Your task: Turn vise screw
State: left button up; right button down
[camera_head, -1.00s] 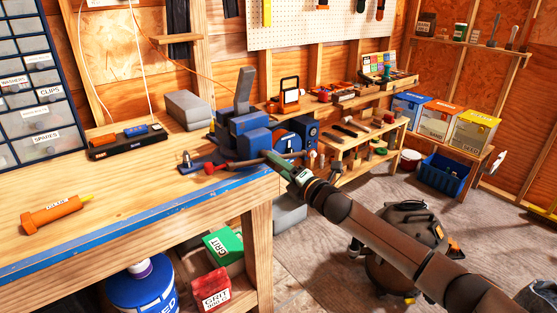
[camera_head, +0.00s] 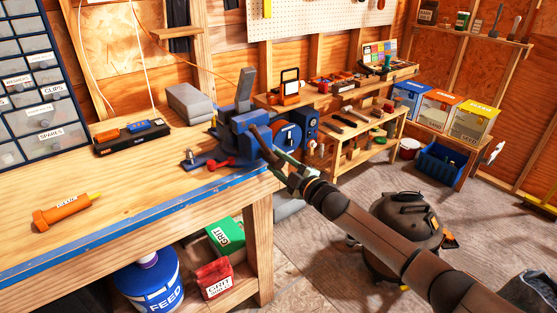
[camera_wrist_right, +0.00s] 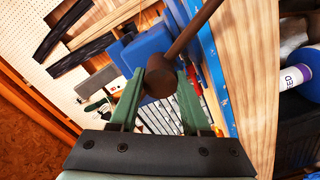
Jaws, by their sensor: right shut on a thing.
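The blue vise (camera_head: 240,128) is mounted at the bench's right front corner, with a grey piece standing up from it. Its brown handle bar (camera_head: 265,142) slants down to the right in front of the vise. My right gripper (camera_head: 280,165) is at the bar's lower end, just off the bench edge. In the right wrist view the green fingers (camera_wrist_right: 160,82) are shut on the bar's round knob end, and the bar (camera_wrist_right: 193,30) runs up to the right. The screw itself is hidden. My left gripper is out of view.
The wooden bench (camera_head: 130,195) holds an orange tube (camera_head: 68,211), a black tray (camera_head: 132,137) and a red-ended item (camera_head: 217,163) near the vise. A blue feed bucket (camera_head: 150,287) sits under the bench.

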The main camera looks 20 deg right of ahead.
jog(key=m, duration=0.3)
jog(key=m+p, duration=0.1)
jog(key=m, duration=0.1)
jog(key=shift+s+d+f+m, duration=0.1)
jog(key=shift+f+m, duration=0.2)
jog(key=m, duration=0.5)
jog(key=shift+m, duration=0.6)
dwell(0.8)
jog(key=c, duration=0.7)
grip_release()
jog(key=o, duration=0.3)
jog(key=shift+r, duration=0.25)
jog(key=v, duration=1.2)
jog(key=shift+s+d, duration=0.15)
jog(key=shift+s, duration=0.05)
